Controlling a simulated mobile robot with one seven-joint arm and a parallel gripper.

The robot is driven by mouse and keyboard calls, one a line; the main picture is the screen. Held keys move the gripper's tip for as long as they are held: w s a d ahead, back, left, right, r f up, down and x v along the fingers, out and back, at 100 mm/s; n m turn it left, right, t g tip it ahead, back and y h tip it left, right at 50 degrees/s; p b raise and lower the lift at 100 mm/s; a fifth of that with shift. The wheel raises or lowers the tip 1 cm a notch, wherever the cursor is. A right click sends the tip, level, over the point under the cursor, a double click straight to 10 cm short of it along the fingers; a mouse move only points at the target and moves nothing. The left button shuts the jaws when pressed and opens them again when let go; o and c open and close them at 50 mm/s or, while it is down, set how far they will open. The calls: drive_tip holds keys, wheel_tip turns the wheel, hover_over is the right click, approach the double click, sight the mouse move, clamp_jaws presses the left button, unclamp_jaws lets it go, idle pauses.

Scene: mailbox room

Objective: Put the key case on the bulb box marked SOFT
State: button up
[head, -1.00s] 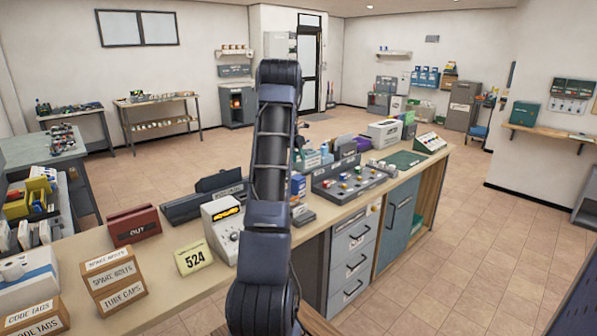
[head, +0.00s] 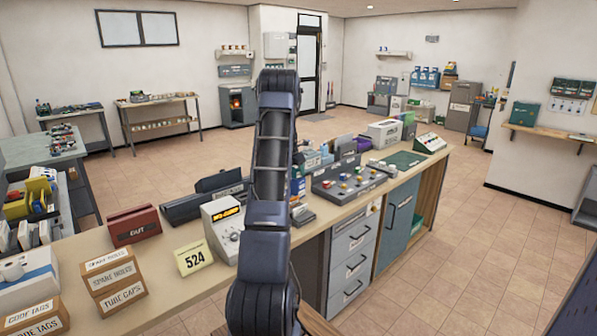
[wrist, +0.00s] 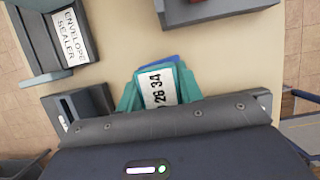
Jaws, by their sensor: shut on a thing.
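My gripper (wrist: 165,145) shows at the bottom of the wrist view as a dark body over the counter. Its fingertips are hidden there, and in the head view my own arm covers it. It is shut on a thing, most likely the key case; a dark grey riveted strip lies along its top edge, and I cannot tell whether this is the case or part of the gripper. Just beyond it are teal pieces with a white label (wrist: 163,90) reading about "26-34". I cannot make out a bulb box marked SOFT in either view.
An envelope sealer (wrist: 55,40) lies at upper left in the wrist view, a grey device (wrist: 75,108) below it. The counter also holds a button panel (head: 345,183), a yellow 524 sign (head: 194,257) and labelled boxes (head: 115,280). Bare counter lies between sealer and panel.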

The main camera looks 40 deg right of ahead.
drive_tip(key=shift+f, duration=0.1)
drive_tip(key=o, duration=1)
